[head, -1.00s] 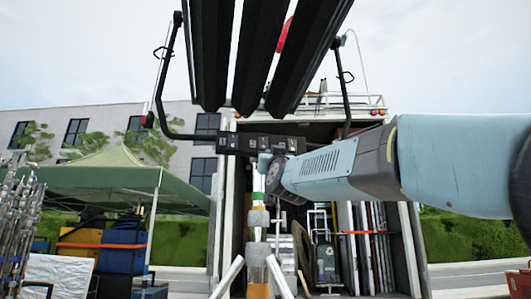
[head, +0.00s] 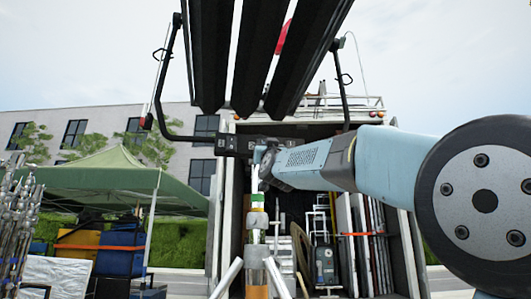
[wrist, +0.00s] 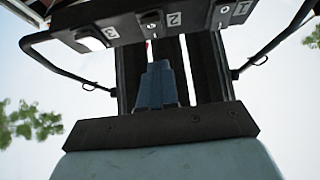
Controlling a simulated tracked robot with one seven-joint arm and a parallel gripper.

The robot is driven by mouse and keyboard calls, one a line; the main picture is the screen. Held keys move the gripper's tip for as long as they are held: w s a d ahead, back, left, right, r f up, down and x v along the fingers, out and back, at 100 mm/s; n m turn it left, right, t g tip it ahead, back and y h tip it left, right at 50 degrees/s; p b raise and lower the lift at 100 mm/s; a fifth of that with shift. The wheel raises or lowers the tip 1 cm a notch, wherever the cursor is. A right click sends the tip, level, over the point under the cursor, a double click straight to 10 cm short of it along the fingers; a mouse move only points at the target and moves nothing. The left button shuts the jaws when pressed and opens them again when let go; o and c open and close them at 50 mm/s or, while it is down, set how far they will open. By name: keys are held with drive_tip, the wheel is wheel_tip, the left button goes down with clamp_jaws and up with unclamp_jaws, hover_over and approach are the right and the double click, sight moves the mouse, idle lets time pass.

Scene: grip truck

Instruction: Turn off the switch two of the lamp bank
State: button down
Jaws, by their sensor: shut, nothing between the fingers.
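The lamp bank's black slats (head: 262,55) hang at the top of the head view. Its dark switch panel (head: 236,143) is below them, its right part hidden behind my arm. In the wrist view the panel (wrist: 130,18) crosses the top, with numbers 3, 2 and 1 upside down from left to right. Switch two (wrist: 151,24) is a rocker near the middle, beside the number 2. My gripper (wrist: 157,66) is shut and empty, its tips just below switch two in the picture. I cannot tell whether they touch. In the head view my gripper (head: 263,157) is at the panel, largely hidden.
Switch three (wrist: 90,41) and switch one (wrist: 222,14) flank switch two. A black yoke (head: 160,105) frames the lamp bank, and a stand (head: 256,225) is below it. An open truck (head: 227,200) is behind, and a green canopy (head: 110,180) is at left.

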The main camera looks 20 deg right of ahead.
drive_tip(key=w+r, duration=0.1)
drive_tip(key=w, duration=0.5)
drive_tip(key=shift+w+d+r, duration=0.25)
drive_tip(key=shift+w+d, duration=0.05)
drive_tip(key=shift+w, duration=0.05)
